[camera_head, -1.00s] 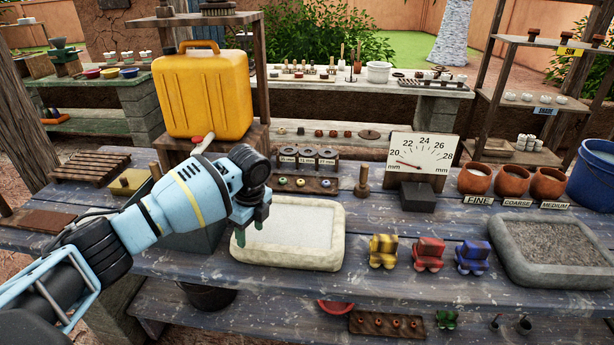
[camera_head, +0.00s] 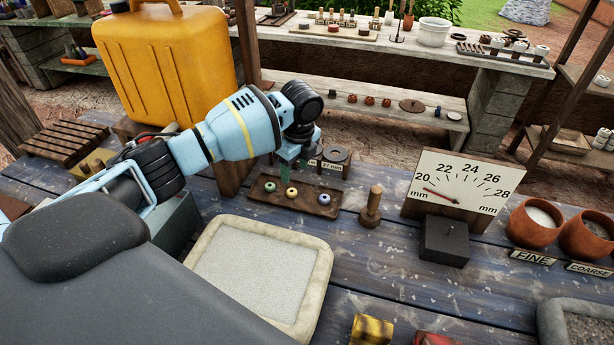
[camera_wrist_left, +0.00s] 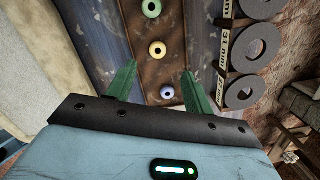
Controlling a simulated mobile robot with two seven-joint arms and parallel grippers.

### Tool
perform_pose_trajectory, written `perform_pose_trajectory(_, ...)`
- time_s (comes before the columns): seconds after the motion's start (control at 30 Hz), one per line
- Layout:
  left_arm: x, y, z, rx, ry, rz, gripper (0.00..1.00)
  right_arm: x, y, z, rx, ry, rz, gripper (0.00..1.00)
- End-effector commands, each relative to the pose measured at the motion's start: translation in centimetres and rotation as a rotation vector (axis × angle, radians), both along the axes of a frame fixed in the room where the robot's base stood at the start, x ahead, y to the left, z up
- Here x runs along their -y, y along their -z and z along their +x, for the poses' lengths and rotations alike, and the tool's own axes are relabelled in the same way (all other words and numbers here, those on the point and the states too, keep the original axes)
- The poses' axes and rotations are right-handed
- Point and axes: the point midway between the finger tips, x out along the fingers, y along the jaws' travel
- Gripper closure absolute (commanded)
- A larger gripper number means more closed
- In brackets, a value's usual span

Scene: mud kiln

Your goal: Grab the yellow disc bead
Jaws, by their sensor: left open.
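The yellow disc bead (camera_head: 291,192) sits in the middle of a row of three on a brown wooden tray (camera_head: 264,201). A green bead (camera_head: 270,187) lies to its left and a blue bead (camera_head: 323,198) to its right. My left gripper (camera_head: 294,163) is open and empty, just above and behind the row in the head view. In the left wrist view the yellow bead (camera_wrist_left: 158,48) lies just beyond the fingertips (camera_wrist_left: 159,68), roughly in line with the gap between them. The blue bead (camera_wrist_left: 167,92) shows between the fingers. My right gripper is not in view.
Grey gauge rings (camera_wrist_left: 257,50) stand beside the tray. A wooden peg (camera_head: 371,207), a dark block (camera_head: 444,240) and a dial board (camera_head: 459,183) are to the right. A sand-filled stone tray (camera_head: 318,262) lies in front. A yellow canister (camera_head: 165,70) stands behind the arm.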

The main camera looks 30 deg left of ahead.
Motion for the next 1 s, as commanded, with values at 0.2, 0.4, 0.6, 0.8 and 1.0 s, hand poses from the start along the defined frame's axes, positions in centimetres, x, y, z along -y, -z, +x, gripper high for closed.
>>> perform_pose_trajectory(0.2, 0.0, 0.1, 0.0, -0.001, 0.000, 0.000, 0.48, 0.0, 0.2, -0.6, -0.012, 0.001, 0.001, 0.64)
perform_pose_trajectory(0.4, -0.2, 1.3, -0.1, -0.005, -0.002, 0.001, 0.48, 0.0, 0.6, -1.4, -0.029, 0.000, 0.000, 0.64)
perform_pose_trajectory(0.6, -0.3, 2.7, -0.1, -0.002, 0.000, 0.000, 0.48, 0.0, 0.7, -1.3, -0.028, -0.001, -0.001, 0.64)
perform_pose_trajectory(0.8, -0.5, 3.7, -0.2, -0.003, 0.000, 0.001, 0.48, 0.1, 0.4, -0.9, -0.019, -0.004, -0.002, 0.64)
perform_pose_trajectory(1.0, -0.9, 6.6, -0.5, -0.004, 0.000, 0.001, 0.48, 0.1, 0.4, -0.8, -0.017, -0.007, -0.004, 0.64)
